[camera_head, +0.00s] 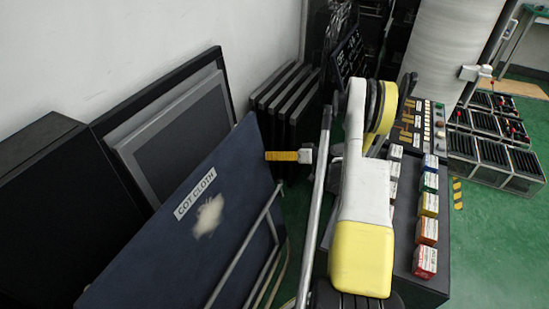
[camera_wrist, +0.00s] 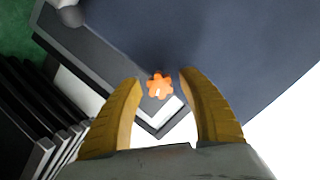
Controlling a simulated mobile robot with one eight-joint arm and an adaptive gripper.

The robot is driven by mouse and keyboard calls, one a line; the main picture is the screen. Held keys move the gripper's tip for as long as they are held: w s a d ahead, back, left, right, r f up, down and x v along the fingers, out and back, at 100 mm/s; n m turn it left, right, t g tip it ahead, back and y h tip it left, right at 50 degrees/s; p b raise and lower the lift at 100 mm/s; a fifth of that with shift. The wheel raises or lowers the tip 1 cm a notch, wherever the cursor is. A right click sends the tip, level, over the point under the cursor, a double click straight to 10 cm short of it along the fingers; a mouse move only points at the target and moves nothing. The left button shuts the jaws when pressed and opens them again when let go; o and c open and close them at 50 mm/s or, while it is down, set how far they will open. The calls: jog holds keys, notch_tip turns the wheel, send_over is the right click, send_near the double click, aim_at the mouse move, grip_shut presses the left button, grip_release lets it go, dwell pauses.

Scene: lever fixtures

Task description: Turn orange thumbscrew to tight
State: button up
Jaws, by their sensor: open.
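The orange thumbscrew (camera_wrist: 160,87) is a small star-shaped knob in the wrist view. It appears between and just beyond the fingertips, against a dark surface. My gripper (camera_wrist: 160,74) is open, with one yellow finger on each side of the knob in the picture and dark gaps showing on both sides. I cannot tell how deep the knob sits between the fingers. In the head view my gripper (camera_head: 268,156) points left, close to the right edge of the dark blue board. The thumbscrew cannot be made out in that view.
The dark blue board (camera_head: 150,262) with a cloth label leans at the left, with metal rails (camera_head: 245,255) in front. Dark upright panels (camera_head: 283,95) stand behind my gripper. A box with coloured blocks (camera_head: 428,205) and a switch panel (camera_head: 425,125) are at the right.

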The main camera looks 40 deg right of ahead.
grip_shut()
jog(key=shift+m, duration=0.4)
jog(key=m, duration=0.4)
jog(key=shift+y, duration=0.3)
jog(key=m, duration=0.5)
jog(key=shift+m+t+y, duration=0.3)
jog(key=shift+m, duration=0.1)
jog(key=m, duration=0.5)
jog(key=shift+f+m+t, duration=0.1)
jog(key=shift+m+t, duration=0.2)
jog(key=shift+t, duration=0.1)
jog(key=m, duration=0.5)
jog(key=shift+m+t, duration=0.3)
jog(key=shift+m, duration=0.1)
